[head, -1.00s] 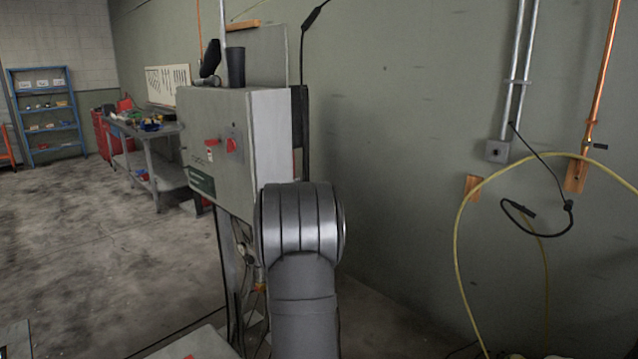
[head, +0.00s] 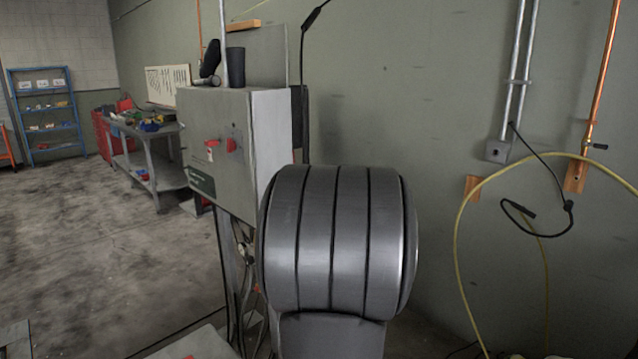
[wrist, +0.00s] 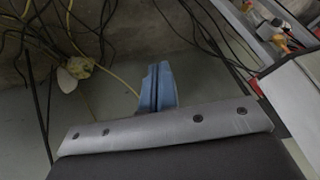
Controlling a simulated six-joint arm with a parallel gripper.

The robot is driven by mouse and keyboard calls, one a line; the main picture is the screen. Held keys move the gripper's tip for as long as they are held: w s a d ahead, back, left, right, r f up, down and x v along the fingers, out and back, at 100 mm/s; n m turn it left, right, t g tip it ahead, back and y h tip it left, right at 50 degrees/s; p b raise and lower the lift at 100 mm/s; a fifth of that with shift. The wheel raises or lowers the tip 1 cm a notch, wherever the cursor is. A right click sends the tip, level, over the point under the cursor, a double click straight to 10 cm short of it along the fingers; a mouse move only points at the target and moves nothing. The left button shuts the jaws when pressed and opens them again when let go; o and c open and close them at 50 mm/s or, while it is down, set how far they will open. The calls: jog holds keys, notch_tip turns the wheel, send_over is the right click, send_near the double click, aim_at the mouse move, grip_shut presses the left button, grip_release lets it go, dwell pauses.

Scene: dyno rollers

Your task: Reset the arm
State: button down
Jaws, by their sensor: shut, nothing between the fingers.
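My arm (head: 335,240) stands in the lower middle of the head view, its grey banded joint close to the camera and covering the lower right of the control box. My gripper does not show in the head view. In the wrist view my gripper (wrist: 158,88) appears as two blue fingers side by side, shut with nothing held between them. Its fingertips are over a grey surface.
A grey control box (head: 222,150) with red switches stands just behind my arm. A workbench (head: 150,155) and blue shelf (head: 45,130) are farther left. A yellow hose (head: 460,220) hangs at right. Dark cables and a yellowish fitting (wrist: 76,68) lie left of my fingers.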

jog(key=s+d+r, duration=0.3)
jog(key=s, duration=0.7)
jog(key=s+d+r+g, duration=0.1)
jog(key=s+d+r, duration=0.2)
jog(key=s, duration=0.7)
jog(key=shift+d+r, duration=0.2)
jog(key=shift+r, duration=0.25)
